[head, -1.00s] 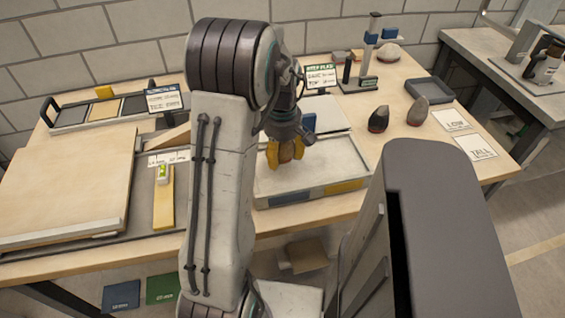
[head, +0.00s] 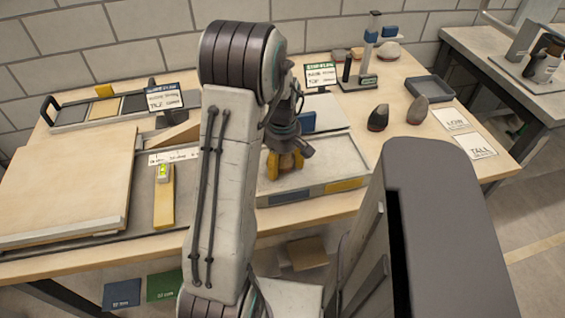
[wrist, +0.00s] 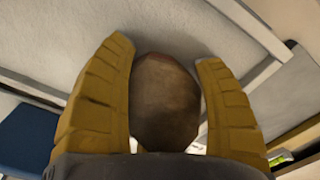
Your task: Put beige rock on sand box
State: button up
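The sand box (head: 345,160) is a shallow grey tray of pale sand at the table's front, with blue and yellow patches on its front wall. My gripper (head: 285,163), with yellow ribbed fingers, is low over the left part of the sand. In the wrist view, a rounded brownish-beige rock (wrist: 166,100) sits between the two fingers, which press close on both its sides. Pale sand (wrist: 200,25) lies beyond it. Whether the rock's underside touches the sand is hidden. In the head view the fingers mostly hide the rock.
A dark rock (head: 378,118) and a grey-brown rock (head: 418,110) stand right of the box. Paler rocks (head: 388,50) lie at the back by a gauge stand (head: 365,75). A blue block (head: 308,121) is behind my gripper. A wooden board (head: 65,190) fills the left.

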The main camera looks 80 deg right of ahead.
jog(key=o, duration=0.4)
